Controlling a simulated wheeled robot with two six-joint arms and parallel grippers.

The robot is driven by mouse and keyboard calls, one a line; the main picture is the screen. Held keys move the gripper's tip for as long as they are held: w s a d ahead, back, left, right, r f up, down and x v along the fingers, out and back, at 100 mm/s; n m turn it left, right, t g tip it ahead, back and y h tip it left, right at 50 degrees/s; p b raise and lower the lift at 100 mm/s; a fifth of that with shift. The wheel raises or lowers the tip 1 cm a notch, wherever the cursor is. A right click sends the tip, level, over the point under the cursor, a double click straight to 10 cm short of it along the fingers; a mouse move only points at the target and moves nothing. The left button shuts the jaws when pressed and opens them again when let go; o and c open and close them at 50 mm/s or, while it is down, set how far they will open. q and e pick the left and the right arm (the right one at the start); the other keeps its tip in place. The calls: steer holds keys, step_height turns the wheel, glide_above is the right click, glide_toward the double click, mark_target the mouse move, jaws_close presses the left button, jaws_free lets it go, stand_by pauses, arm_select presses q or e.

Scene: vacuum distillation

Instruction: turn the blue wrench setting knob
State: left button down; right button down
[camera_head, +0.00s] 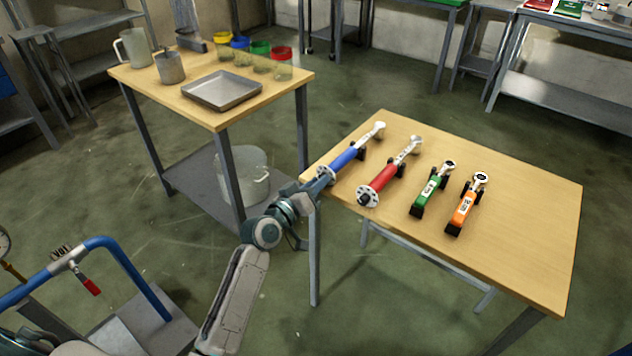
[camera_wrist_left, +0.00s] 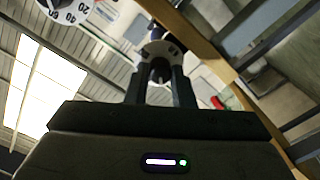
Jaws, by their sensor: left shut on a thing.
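The blue wrench (camera_head: 345,159) lies on the wooden table at its left edge, with its handle end and knob toward me. Its round white setting knob (camera_head: 323,171) carries dark markings and also shows in the left wrist view (camera_wrist_left: 154,49). My left gripper (camera_head: 318,183) reaches the knob at the table's edge. In the left wrist view its two fingers (camera_wrist_left: 160,88) are shut on the knob end. The fingers partly hide the knob. My right gripper is not in view.
A red wrench (camera_head: 384,177) lies close beside the blue one, its white dial (camera_head: 368,197) near my gripper; this dial likely also shows upper left in the wrist view. Green (camera_head: 430,190) and orange (camera_head: 467,205) wrenches lie further right. The table's right part is bare. A side table (camera_head: 292,88) stands behind left.

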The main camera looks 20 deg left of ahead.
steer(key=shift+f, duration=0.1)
arm_select(q)
steer(key=c, duration=1.2)
jaws_free()
steer(key=shift+c, duration=0.2)
steer(key=shift+s, duration=0.1)
steer(key=v, duration=1)
steer(key=shift+s, duration=0.3)
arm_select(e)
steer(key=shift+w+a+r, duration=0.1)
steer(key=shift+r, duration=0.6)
arm_select(q)
steer(key=shift+a+f, duration=0.1)
